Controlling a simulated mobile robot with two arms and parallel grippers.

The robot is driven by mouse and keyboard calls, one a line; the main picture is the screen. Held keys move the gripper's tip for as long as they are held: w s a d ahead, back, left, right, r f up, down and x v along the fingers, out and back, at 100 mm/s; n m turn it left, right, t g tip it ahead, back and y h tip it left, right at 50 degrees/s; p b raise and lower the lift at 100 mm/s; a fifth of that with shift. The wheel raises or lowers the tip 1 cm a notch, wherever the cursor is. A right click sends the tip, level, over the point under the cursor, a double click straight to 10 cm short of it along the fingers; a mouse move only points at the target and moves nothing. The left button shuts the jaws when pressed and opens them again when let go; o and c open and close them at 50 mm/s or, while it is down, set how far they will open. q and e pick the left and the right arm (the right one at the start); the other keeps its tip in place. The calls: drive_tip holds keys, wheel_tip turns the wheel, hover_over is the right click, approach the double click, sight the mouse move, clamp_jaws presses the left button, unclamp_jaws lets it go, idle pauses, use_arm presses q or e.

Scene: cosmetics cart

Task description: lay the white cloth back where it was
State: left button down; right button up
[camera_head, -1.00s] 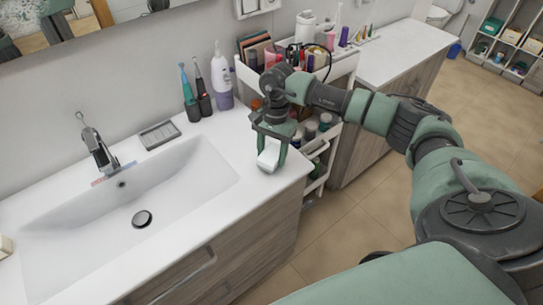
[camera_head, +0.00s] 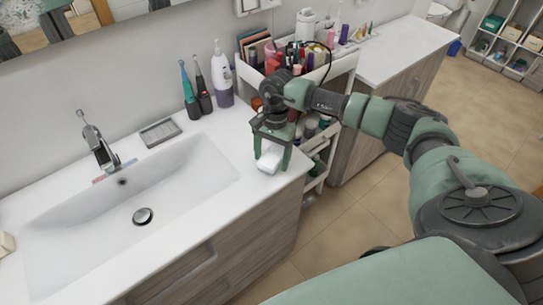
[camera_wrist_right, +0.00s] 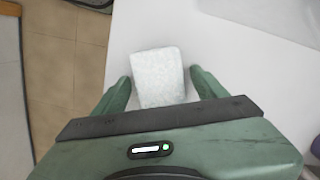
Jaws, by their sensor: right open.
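The white cloth (camera_head: 270,159) is a small folded block lying on the white countertop, near its right end beside the sink. In the right wrist view the cloth (camera_wrist_right: 158,77) lies between the two green fingers, with a small gap on each side. My right gripper (camera_head: 271,163) is open and points down around the cloth; it also shows in the right wrist view (camera_wrist_right: 160,88). The gripper hides part of the cloth in the head view. My left gripper is not in view.
The sink (camera_head: 140,190) with its tap (camera_head: 98,150) is to the left. Two electric toothbrushes (camera_head: 197,95) and a pump bottle (camera_head: 221,80) stand at the wall. A loaded white cart (camera_head: 325,75) stands right of the counter. A soap dish (camera_head: 160,133) lies behind the sink.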

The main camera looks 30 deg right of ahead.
sight(274, 153)
drive_tip(key=shift+w+r+b, duration=0.1)
drive_tip(key=shift+r+b, duration=0.2)
drive_tip(key=shift+r, duration=0.1)
wheel_tip(274, 153, up, 11)
drive_tip(key=d+b, duration=0.1)
drive_tip(key=b, duration=0.1)
drive_tip(key=shift+w+d+b, duration=0.2)
drive_tip(key=shift+w+b, duration=0.05)
drive_tip(key=shift+b, duration=0.15)
